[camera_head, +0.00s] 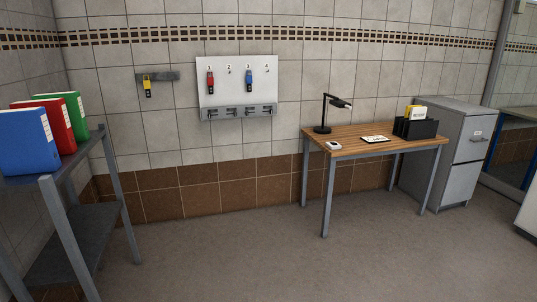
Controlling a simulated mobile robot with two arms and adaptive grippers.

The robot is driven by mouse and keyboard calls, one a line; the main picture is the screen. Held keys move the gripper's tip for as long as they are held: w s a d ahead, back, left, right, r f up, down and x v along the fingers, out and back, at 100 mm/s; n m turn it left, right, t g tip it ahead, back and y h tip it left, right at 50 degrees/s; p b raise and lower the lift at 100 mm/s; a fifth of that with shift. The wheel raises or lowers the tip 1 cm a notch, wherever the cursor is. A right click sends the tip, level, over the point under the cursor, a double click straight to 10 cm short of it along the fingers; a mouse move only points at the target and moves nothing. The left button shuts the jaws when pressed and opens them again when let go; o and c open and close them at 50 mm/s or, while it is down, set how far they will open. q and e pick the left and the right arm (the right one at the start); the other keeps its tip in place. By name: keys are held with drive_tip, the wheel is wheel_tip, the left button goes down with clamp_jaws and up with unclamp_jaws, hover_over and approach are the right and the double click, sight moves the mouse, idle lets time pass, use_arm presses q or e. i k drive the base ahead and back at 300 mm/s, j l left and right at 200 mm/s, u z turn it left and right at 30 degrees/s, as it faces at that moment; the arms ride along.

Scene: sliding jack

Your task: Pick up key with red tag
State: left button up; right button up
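A key with a red tag (210,82) hangs on the white wall board (230,76) under the number 1. A blue tag (249,80) hangs on the same board under the number 3. A yellow tag (147,86) hangs from a small separate grey rack to the left of the board. The metal of the keys is too small to make out. Neither of my grippers shows in the head view.
A grey shelf (80,225) with blue, red and green binders stands at the left. A wooden desk (375,146) with a black lamp (325,112) and papers stands at the right, beside a grey cabinet (465,150). The floor (240,255) before the board is clear.

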sight(210, 84)
drive_tip(key=i, duration=1.05)
drive_tip(key=i+u, duration=0.1)
drive_tip(key=i, duration=1.95)
drive_tip(key=i+l+u, duration=0.15)
drive_tip(key=i, duration=0.85)
